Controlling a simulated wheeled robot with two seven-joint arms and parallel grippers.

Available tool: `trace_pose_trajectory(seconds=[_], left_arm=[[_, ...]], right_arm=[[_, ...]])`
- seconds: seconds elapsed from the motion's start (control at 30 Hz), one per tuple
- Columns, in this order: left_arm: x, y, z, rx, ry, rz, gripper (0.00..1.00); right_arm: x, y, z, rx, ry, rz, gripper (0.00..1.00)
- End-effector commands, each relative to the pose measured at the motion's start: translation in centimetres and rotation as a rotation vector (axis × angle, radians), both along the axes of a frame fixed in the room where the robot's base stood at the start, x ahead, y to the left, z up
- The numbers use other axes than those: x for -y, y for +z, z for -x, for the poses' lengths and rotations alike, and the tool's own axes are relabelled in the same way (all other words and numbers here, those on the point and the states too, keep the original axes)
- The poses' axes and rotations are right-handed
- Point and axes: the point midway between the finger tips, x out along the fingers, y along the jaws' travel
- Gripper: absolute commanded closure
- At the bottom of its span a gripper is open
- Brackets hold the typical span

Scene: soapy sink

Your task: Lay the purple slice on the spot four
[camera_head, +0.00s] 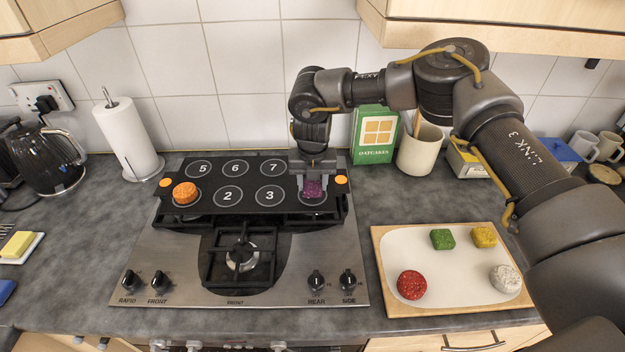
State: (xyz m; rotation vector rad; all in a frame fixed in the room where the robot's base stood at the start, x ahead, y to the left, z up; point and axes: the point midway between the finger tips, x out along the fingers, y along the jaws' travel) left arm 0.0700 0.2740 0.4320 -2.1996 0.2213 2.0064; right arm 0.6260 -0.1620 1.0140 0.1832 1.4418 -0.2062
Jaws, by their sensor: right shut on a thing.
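The purple slice (314,189) is at the right end of the front row of circles on the black board (248,168). My right gripper (313,181) points down from above and is shut on the purple slice. The slice covers most of the circle (304,201) right of circle three, and that circle's number is hidden. I cannot tell whether the slice touches the board. An orange slice (185,192) lies on the leftmost front circle. Circles two (228,196), three (270,196), five, six and seven show bare. My left gripper is not in view.
The board lies over the back of a steel hob (190,270). A wooden-rimmed tray (395,303) at right holds red, green, yellow and white pieces. A paper roll (128,140) stands left.

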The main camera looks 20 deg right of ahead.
Motion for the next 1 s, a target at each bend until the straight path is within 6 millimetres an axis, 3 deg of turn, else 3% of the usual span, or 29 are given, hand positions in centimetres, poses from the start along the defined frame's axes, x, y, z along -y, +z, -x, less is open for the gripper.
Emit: trace_pose_trajectory(seconds=[1.0], left_arm=[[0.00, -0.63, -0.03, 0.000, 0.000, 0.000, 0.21]], right_arm=[[-0.02, -1.05, -0.02, 0.001, 0.001, 0.000, 0.78]])
